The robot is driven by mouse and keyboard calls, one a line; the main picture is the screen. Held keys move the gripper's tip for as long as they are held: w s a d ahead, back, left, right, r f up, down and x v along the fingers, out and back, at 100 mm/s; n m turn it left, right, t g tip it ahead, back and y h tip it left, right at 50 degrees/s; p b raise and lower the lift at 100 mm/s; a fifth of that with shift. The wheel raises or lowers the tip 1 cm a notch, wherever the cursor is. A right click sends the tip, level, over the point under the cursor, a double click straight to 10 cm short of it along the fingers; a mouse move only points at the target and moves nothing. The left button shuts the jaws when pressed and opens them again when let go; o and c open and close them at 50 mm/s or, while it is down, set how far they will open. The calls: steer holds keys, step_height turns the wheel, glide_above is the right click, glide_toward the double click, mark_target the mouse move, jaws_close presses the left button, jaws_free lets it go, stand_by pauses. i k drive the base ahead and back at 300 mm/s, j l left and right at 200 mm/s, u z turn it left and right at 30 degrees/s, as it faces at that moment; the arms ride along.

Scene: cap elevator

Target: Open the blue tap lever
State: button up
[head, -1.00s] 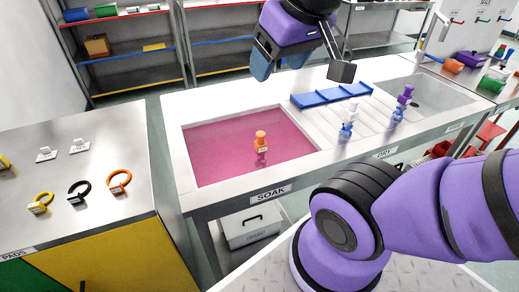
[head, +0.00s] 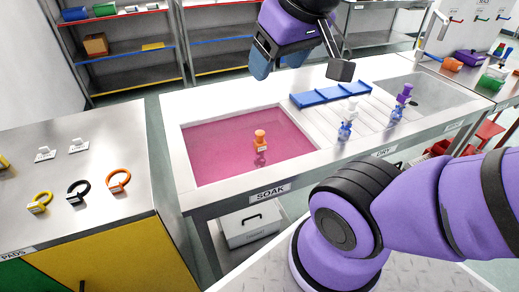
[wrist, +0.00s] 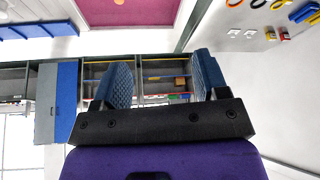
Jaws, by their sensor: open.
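Small coloured tap levers show on the white panel at the far upper right of the head view: a red lever (head: 457,20), a green lever (head: 482,20) and one at the right end that looks blue (head: 503,17). They are too small to tell how each is turned. My gripper (head: 301,66) is open and empty, high above the back edge of the soak table, well to the left of the levers. In the wrist view my gripper (wrist: 155,80) has its two blue-grey fingers wide apart with nothing between them. No tap lever can be made out there.
The soak table has a pink basin (head: 215,155) with an orange-capped piece (head: 260,140), and a blue rack (head: 330,95). A counter at right holds a purple piece (head: 468,57) and green tub (head: 492,82). A red step stand (head: 488,137) occupies floor at right.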

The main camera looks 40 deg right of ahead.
mark_target(431, 57)
steer(key=k+z, duration=0.1)
steer(key=z, duration=2.1)
steer(key=j+z, duration=0.1)
steer(key=i+l+u, duration=0.15)
steer(key=i+l, duration=0.15)
steer(key=i+l+u, duration=0.1)
steer(key=i+l, duration=0.2)
steer(key=i+l+u, duration=0.15)
steer(key=l, duration=0.3)
steer(key=i+l+u, duration=0.1)
steer(key=i+l, duration=0.25)
steer(key=i+l+u, duration=0.15)
steer(key=l, duration=0.3)
steer(key=i+l+u, duration=0.1)
steer(key=i+l, duration=0.2)
steer(key=l, duration=0.15)
steer(key=i+l+u, duration=0.15)
steer(key=l, duration=0.35)
steer(key=i+l+u, duration=0.1)
steer(key=i+l, duration=0.15)
steer(key=l, duration=0.2)
